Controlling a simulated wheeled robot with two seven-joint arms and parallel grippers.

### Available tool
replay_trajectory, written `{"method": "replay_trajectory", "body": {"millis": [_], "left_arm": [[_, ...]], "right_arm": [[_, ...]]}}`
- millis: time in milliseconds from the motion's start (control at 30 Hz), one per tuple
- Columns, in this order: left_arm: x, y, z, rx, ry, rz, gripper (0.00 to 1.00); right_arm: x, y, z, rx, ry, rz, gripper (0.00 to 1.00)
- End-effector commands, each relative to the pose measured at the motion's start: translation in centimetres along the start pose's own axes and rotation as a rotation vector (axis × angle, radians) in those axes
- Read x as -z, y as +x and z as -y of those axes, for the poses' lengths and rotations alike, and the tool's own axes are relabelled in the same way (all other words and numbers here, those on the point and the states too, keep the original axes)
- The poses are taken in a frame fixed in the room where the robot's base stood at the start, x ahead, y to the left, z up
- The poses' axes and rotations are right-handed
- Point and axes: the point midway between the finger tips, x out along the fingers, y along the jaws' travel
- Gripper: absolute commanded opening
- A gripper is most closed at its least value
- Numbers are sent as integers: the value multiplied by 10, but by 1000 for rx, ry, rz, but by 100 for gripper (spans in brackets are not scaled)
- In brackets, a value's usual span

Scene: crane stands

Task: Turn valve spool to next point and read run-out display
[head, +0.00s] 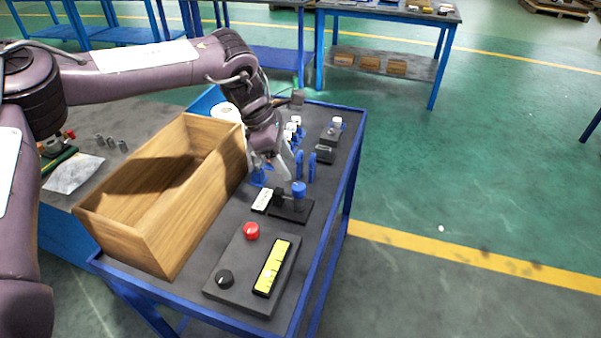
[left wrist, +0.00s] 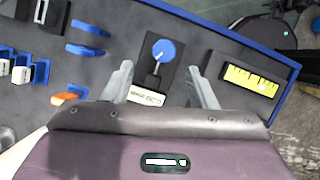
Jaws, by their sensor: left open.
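A blue round-headed piece on a thin stem, probably the valve spool (head: 299,188), stands on a small black base. It also shows in the left wrist view (left wrist: 164,50), just beyond the gap between my fingers. My left gripper (head: 279,172) is open and empty, close behind and left of the blue head in the head view; its fingers (left wrist: 162,70) are spread on either side of the stem's line. I cannot tell whether they touch anything. The yellow display (head: 272,267) is on a dark grey box; it also shows in the left wrist view (left wrist: 250,79). Its reading is too small.
The grey box carries a red button (head: 251,231) and a black knob (head: 225,279). An open wooden crate (head: 162,250) stands left. Blue upright pieces (head: 312,166) and small parts stand behind. The blue-edged table's right edge is near.

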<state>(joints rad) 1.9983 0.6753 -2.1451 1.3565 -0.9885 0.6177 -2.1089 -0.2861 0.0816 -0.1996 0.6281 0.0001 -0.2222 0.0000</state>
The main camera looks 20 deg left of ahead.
Motion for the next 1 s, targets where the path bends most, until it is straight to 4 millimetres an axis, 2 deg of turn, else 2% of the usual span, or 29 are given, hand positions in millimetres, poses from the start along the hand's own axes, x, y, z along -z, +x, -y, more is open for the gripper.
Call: {"method": "replay_trajectory", "body": {"millis": [267,400,667,800,1000], "left_arm": [[1,44,1,4,-1,-3,52],[0,62,1,2,-1,-2,52],[0,72,0,0,-1,-1,52],[0,72,0,0,-1,-1,52],[0,72,0,0,-1,-1,27]], "right_arm": [[-26,-2,7,8,1,34,52],[-27,-3,7,9,1,36,52],[-10,-3,5,6,1,12,52],[-9,-3,5,6,1,11,52],[-10,-3,5,6,1,13,52]]}}
